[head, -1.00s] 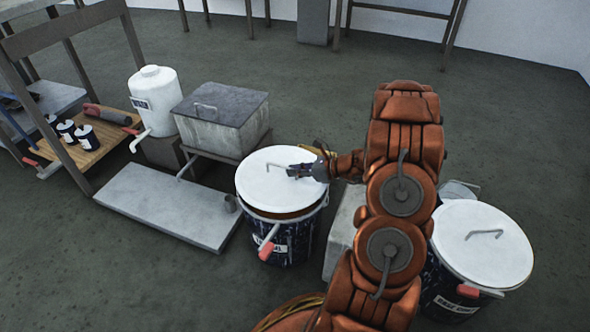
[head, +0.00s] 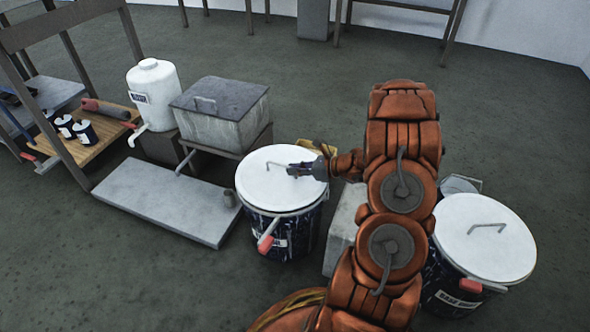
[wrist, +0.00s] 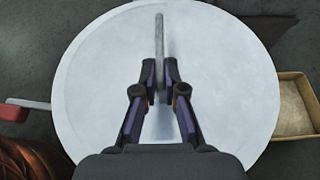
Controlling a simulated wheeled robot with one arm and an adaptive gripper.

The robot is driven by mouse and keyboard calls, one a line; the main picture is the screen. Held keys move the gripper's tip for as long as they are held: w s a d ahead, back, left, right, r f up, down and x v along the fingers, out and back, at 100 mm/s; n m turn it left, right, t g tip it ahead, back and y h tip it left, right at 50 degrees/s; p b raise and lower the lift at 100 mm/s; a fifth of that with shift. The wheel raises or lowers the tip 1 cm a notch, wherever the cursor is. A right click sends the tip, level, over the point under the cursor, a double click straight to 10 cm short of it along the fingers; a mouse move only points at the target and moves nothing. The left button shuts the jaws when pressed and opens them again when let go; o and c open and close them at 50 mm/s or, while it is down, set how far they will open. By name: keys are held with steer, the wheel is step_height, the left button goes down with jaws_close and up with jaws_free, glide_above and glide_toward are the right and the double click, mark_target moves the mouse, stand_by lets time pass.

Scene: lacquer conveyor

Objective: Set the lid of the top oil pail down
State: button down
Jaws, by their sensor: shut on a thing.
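The white round lid (head: 268,192) with a thin bar handle lies level on the dark, paint-streaked pail (head: 290,240) in the middle of the head view. No clear gap shows between lid and rim. My gripper (head: 292,170) is over the lid, shut on the bar handle. The wrist view shows the two fingers (wrist: 160,80) closed on the handle, with the lid (wrist: 90,70) filling most of the picture. The pail's label is too small to read surely, and its inside is hidden.
A second lidded pail (head: 450,285) stands right of my arm. Left are a grey slab (head: 150,205), a lidded grey box (head: 225,130), a white jug (head: 155,90) and a wooden board (head: 85,150) with small cans. A yellowish tray (wrist: 295,105) is beside the lid.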

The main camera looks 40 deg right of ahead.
steer(key=shift+f, duration=0.35)
steer(key=c, duration=1.2)
jaws_free()
steer(key=v, duration=1.2)
